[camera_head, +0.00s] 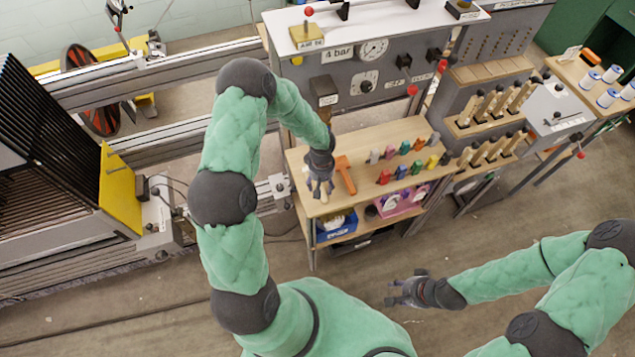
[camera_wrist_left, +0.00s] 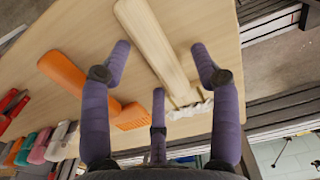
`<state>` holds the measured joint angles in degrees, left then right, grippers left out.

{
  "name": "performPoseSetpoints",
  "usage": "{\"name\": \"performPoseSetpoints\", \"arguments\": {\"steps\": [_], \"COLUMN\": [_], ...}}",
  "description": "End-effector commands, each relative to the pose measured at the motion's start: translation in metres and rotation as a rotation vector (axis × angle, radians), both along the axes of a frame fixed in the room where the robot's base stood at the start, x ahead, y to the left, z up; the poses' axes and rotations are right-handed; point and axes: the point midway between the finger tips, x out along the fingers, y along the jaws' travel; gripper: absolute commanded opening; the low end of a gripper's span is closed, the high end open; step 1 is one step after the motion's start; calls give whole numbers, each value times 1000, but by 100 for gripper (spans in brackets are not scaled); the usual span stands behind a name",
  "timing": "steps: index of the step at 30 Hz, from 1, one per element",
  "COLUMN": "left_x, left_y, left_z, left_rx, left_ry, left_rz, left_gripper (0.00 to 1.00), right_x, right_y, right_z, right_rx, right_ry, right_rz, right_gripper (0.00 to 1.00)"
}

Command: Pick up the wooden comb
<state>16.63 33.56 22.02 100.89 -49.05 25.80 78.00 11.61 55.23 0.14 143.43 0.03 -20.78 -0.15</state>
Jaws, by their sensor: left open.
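The wooden comb (camera_wrist_left: 152,45) lies on the wooden table top, a pale handle with a whitish toothed or bristled end. In the wrist view that end lies between the fingers of my left gripper (camera_wrist_left: 159,60), which is open with one finger on each side and a third finger near the toothed end. I cannot tell if any finger touches it. In the head view the left gripper (camera_head: 320,190) is over the table's left end and mostly hides the comb. My right gripper (camera_head: 398,293) is open and empty, over the floor in front of the table.
An orange tool (camera_head: 346,175) lies close beside the comb. Several coloured spools or handles (camera_head: 403,160) stand in rows further right on the table (camera_head: 368,145). A grey gauge panel (camera_head: 375,75) rises behind. A blue bin (camera_head: 336,226) sits on the shelf below.

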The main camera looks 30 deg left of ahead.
Motion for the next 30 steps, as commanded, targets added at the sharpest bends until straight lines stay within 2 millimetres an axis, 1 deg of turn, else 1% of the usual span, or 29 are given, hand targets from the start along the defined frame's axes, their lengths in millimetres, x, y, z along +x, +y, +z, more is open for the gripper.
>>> {"name": "performPoseSetpoints", "arguments": {"steps": [5,6,8,9,11,12,23,26,30], "left_x": [0,0,0,0,0,0,0,0,1], "left_y": [0,0,0,0,0,0,0,0,0], "left_z": [0,0,0,0,0,0,2,6,20], "left_rx": [0,0,0,0,0,0,0,0,0], "left_ry": [0,0,0,0,0,0,0,-1,-4], "left_rz": [0,0,-1,-1,-1,-1,-1,-2,-1], "left_gripper": [62,51,34,23,6,0,0,0,0], "right_x": [0,0,0,0,0,0,0,0,0], "right_y": [0,0,0,0,0,0,0,0,0], "right_z": [0,0,0,0,0,0,1,1,4], "right_rx": [0,0,0,0,0,0,0,0,0], "right_ry": [0,0,0,0,0,0,0,0,0], "right_rz": [0,0,0,0,0,0,0,0,0], "right_gripper": [40,40,40,40,40,40,40,40,40]}}
